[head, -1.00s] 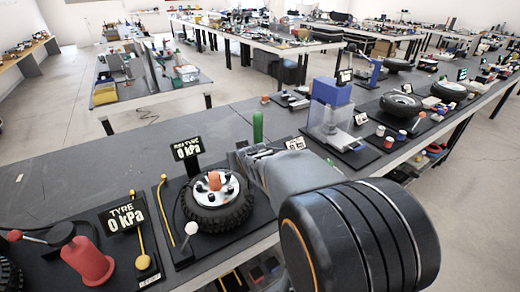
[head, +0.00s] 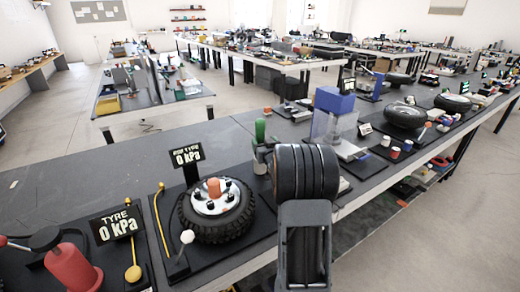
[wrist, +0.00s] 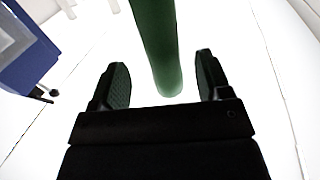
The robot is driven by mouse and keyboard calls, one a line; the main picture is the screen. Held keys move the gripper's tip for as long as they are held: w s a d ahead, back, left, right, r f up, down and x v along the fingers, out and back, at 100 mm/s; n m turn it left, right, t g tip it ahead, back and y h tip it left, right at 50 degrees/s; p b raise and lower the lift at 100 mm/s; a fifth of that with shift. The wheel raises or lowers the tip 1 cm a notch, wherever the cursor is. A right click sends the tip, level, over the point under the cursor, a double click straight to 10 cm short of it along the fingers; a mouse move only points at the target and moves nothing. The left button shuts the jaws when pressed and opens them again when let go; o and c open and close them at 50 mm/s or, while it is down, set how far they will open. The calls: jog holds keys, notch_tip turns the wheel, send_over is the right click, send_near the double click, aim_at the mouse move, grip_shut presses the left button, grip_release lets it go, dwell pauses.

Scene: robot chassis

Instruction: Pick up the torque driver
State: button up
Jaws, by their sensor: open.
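A green upright cylinder (head: 260,130), which looks like the torque driver's handle, stands on the bench behind the wheel. In the wrist view the green handle (wrist: 158,40) rises between the two dark fingers, with a gap on each side. My gripper (wrist: 163,80) is open and empty around it. In the head view my gripper (head: 262,152) is at the handle's lower part, mostly hidden by my black wrist joint.
Bare dark bench (head: 90,165) lies to the left.

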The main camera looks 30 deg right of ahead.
jog(key=shift+p+x, duration=0.5)
jog(key=shift+x, duration=2.7)
jog(key=shift+a+r, duration=0.1)
jog(key=shift+r, duration=0.05)
jog(key=shift+c, duration=0.5)
jog(key=c, duration=0.9)
jog(key=shift+r, duration=0.1)
jog(key=shift+c, duration=0.5)
notch_tip(320, 180, up, 10)
jog(key=shift+f+p, duration=0.1)
jog(key=shift+p, duration=0.25)
notch_tip(320, 180, up, 9)
jog(key=p, duration=0.7)
